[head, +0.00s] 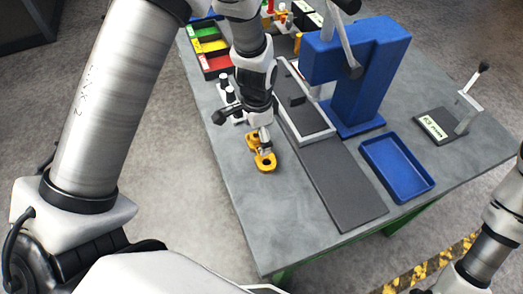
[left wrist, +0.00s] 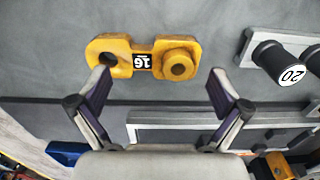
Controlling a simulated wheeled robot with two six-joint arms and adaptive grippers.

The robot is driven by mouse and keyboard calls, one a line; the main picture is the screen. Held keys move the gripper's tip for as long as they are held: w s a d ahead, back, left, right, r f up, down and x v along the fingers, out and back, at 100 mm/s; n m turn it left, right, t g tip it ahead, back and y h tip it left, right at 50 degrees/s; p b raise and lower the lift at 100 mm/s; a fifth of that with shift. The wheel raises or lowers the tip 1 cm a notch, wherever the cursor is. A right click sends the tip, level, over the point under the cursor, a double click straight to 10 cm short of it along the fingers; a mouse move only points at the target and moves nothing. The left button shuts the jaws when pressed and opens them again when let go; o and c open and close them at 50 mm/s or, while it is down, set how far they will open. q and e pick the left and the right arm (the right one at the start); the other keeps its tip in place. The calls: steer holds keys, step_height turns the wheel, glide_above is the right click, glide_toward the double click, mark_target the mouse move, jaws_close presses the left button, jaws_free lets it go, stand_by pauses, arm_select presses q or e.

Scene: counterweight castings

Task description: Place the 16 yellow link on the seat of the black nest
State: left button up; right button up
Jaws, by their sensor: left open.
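The yellow link (head: 263,161) lies flat on the grey table near its left edge. In the left wrist view the link (left wrist: 118,47) shows a hole at one end, a raised round boss at the other and a black-and-white 16 label between. My left gripper (head: 262,143) is just above the link in the head view. In the left wrist view my left gripper (left wrist: 160,82) is open and empty, its fingers spread near the link's two ends. A black plate (head: 437,127) with a pale label and a lever, possibly the nest, is at the right. My right gripper is not in view.
A blue press (head: 357,75) stands behind a dark strip (head: 333,182) and a blue tray (head: 399,166). Black cylinders, one marked 20 (left wrist: 291,75), stand close to the link. Coloured bins (head: 210,47) are at the back left. The table's front left is clear.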

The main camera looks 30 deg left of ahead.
arm_select(q)
steer(key=shift+w+f, duration=0.15)
steer(key=shift+f, duration=0.65)
steer(key=shift+s, duration=0.2)
jaws_close()
steer(key=shift+r, duration=0.1)
